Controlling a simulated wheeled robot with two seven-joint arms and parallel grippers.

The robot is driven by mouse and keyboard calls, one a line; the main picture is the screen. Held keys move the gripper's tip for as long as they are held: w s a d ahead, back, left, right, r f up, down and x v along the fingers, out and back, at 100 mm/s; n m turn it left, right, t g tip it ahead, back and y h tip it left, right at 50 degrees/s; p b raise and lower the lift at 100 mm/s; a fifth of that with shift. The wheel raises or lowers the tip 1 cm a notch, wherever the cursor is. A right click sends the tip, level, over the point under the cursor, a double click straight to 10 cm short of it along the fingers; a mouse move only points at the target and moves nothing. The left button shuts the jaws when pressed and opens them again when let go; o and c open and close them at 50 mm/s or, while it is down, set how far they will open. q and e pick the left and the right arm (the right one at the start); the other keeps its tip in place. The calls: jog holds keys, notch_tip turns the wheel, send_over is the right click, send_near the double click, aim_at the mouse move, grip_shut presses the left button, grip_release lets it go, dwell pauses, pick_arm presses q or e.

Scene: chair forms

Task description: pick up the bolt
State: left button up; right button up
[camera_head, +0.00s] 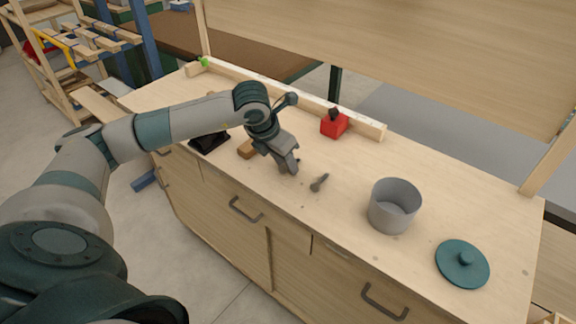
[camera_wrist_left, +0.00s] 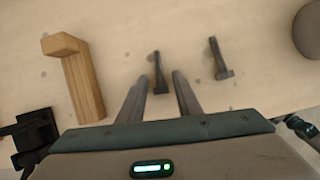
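A small dark bolt-like piece (camera_head: 319,183) lies on the wooden worktop, right of my left gripper (camera_head: 290,169), in the head view. The left wrist view shows two such pieces lying flat. One dark piece (camera_wrist_left: 158,66) lies in line with the gap between the fingers of my left gripper (camera_wrist_left: 159,80); the other (camera_wrist_left: 219,58) lies to the right, clear of the fingers. I cannot tell for certain which is the bolt. The fingers are apart and point down close to the worktop, with nothing visibly gripped. The head view mostly hides the piece between them. My right gripper is not in view.
A wooden block (camera_wrist_left: 82,82) and a black object (camera_wrist_left: 35,132) lie left of the gripper. A grey pot (camera_head: 394,207), a teal lid (camera_head: 462,265) and a red block (camera_head: 333,124) stand on the worktop. A wooden rail (camera_head: 300,97) runs along the back.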

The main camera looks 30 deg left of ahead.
pick_arm(q)
grip_shut()
jog(key=shift+r, duration=0.1)
jog(key=shift+r, duration=0.4)
notch_tip(320, 180, up, 3)
jog(key=shift+r+b, duration=0.15)
jog(key=shift+b, duration=0.6)
jog(key=s+d+r+b, duration=0.2)
jog(key=d+r, duration=0.4)
jog(key=d, duration=0.5)
jog(key=shift+d+r, duration=0.25)
jog(key=shift+r, duration=0.15)
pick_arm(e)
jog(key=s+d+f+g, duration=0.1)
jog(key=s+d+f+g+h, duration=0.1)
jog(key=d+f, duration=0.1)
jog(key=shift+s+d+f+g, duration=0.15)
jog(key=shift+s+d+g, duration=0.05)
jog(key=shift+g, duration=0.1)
